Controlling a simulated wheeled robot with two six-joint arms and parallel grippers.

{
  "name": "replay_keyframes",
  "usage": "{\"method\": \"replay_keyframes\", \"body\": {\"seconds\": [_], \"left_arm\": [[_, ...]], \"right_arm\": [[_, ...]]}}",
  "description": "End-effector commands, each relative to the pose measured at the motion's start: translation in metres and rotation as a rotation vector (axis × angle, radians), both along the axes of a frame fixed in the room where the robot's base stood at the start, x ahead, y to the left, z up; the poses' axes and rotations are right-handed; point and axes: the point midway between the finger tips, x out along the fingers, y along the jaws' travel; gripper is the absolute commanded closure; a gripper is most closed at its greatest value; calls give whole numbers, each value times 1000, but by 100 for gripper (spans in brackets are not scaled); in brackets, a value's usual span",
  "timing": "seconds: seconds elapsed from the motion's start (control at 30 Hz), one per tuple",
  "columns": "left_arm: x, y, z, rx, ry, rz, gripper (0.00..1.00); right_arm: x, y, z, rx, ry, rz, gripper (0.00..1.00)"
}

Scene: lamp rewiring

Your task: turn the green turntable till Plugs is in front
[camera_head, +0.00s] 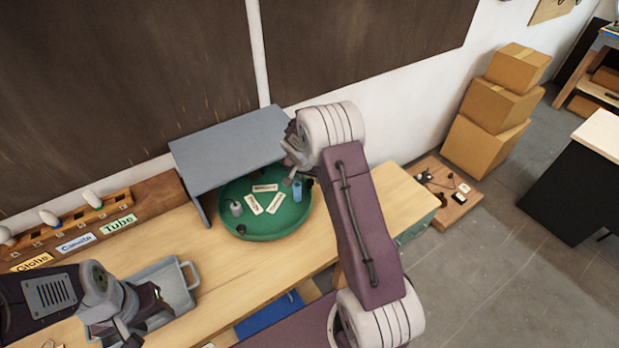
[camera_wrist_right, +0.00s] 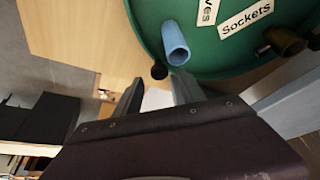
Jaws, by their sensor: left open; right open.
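The green turntable (camera_head: 285,229) sits on the wooden table, partly under a grey shelf, and carries white labels, a blue cylinder (camera_head: 297,191), a grey pot (camera_head: 236,208) and dark pieces. In the right wrist view, the turntable (camera_wrist_right: 212,66) shows a label reading Sockets (camera_wrist_right: 246,18) and one ending in "ves" (camera_wrist_right: 207,12); I cannot read Plugs anywhere. My right gripper (camera_wrist_right: 158,92) is open at the turntable's rim, beside the blue cylinder and a small dark knob (camera_wrist_right: 159,70); contact is unclear. My left gripper (camera_head: 144,320) is open, over the grey tray.
The grey shelf (camera_head: 230,145) overhangs the turntable's back. A grey tray (camera_head: 165,279) stands at the table's front left. A wooden rack (camera_head: 147,205) with bulbs and labels lines the wall. The table is clear between tray and turntable. Cardboard boxes (camera_head: 490,110) stand right.

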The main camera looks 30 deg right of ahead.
Motion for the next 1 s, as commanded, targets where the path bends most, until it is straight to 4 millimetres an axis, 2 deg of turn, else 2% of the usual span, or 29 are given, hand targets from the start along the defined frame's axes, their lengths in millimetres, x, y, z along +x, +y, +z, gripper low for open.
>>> {"method": "replay_keyframes", "body": {"seconds": [0.2,0.47,0.63,1.0], "left_arm": [[0,0,7,0,0,0,55],[0,0,7,0,0,0,55],[0,0,7,0,0,0,55],[0,0,7,0,0,0,55]], "right_arm": [[6,-7,-22,0,1,-1,52],[7,-8,-25,0,0,-1,52],[7,-8,-24,0,0,-1,100],[7,-8,-24,0,-2,-1,100]]}}
